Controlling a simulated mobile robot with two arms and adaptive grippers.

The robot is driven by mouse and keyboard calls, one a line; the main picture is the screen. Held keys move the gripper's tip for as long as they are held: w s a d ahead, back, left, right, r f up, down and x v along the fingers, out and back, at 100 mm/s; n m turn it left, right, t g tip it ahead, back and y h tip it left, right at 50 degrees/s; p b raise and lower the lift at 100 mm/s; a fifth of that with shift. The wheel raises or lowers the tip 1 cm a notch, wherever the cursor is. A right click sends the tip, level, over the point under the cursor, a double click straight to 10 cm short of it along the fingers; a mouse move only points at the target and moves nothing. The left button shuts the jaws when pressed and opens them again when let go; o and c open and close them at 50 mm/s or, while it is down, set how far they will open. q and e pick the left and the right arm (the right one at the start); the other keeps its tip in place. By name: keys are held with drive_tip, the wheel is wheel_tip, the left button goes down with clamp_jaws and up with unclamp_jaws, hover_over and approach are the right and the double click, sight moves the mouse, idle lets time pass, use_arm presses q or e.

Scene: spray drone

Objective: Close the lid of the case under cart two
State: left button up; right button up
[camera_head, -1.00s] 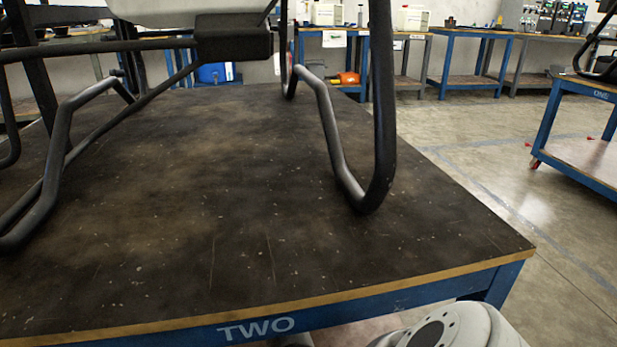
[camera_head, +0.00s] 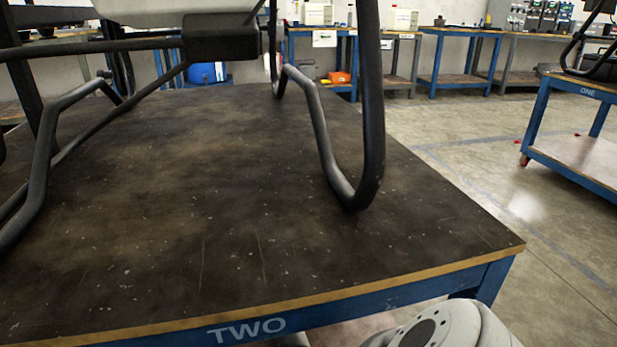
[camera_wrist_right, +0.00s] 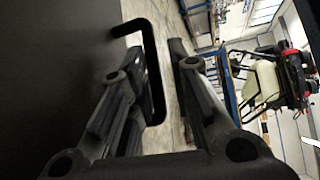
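Cart two, a blue table with a dark worn top (camera_head: 200,230) and "TWO" on its front rail, fills the head view. The case under it is hidden there. In the right wrist view a large dark flat panel (camera_wrist_right: 50,60) fills the left side; it may be the case lid. A black bent handle (camera_wrist_right: 152,60) stands out from it. My right gripper (camera_wrist_right: 160,58) has its fingers apart, with the handle's bar showing between them, closer to the left finger. I cannot tell whether they touch. My left gripper is not in view.
The black tubular legs of a drone (camera_head: 365,150) stand on cart two's top. Cart one (camera_head: 580,130) stands to the right across open concrete floor. Workbenches (camera_head: 460,65) line the back wall. Part of my right arm shows at the bottom of the head view.

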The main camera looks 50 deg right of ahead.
drive_tip(key=v, duration=0.7)
drive_tip(key=shift+s+a, duration=0.1)
drive_tip(key=shift+a, duration=0.1)
drive_tip(key=shift+r, duration=0.15)
